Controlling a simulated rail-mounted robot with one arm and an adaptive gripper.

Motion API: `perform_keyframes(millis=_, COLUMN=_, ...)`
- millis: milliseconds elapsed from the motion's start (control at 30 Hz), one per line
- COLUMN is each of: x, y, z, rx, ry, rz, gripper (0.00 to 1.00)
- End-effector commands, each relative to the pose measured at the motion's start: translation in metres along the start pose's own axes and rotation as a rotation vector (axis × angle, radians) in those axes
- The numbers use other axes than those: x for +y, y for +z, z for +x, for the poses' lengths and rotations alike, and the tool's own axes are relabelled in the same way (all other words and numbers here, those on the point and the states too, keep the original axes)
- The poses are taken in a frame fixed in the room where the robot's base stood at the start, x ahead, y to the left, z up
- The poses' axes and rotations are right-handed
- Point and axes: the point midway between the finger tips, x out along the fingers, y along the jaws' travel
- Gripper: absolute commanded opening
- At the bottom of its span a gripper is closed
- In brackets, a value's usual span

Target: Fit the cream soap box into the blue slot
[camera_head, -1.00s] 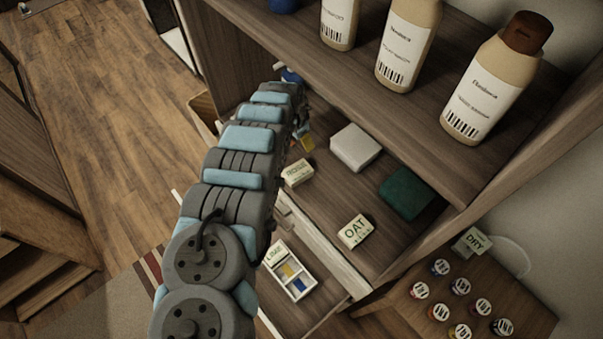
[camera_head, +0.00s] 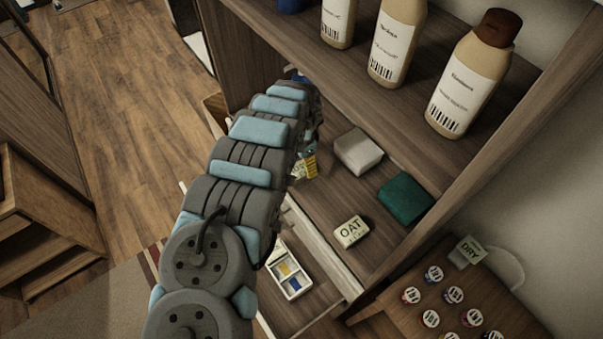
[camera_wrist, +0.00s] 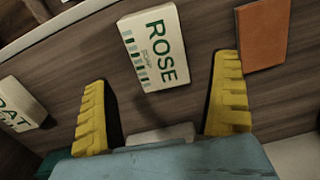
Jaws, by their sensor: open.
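A cream box lettered ROSE (camera_wrist: 151,52) lies on the wooden surface, ahead of and between my open yellow fingers (camera_wrist: 164,72) in the wrist view. Nothing is held. In the head view my gripper (camera_head: 309,166) is over a partly hidden cream box (camera_head: 299,171). Another cream box, lettered OAT (camera_head: 350,231), lies to the right, and also shows at the left edge of the wrist view (camera_wrist: 20,103). A white divided tray (camera_head: 297,291) holds yellow and blue patches in its compartments. My arm hides part of its left side.
A white-grey block (camera_head: 358,151) and a dark green block (camera_head: 405,198) lie on the same surface. Bottles (camera_head: 398,45) stand on the shelf above. An orange block (camera_wrist: 263,35) is right of the ROSE box.

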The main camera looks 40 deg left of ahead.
Motion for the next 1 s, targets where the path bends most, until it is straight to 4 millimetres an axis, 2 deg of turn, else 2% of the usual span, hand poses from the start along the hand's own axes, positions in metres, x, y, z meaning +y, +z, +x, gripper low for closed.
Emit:
perform_keyframes(millis=533, x=0.002, y=0.000, z=0.035, rx=-0.002, ry=0.003, rz=0.001, gripper=0.94)
perform_keyframes(millis=1000, x=0.000, y=0.001, z=0.040, rx=-0.002, ry=-0.001, rz=-0.001, gripper=0.94)
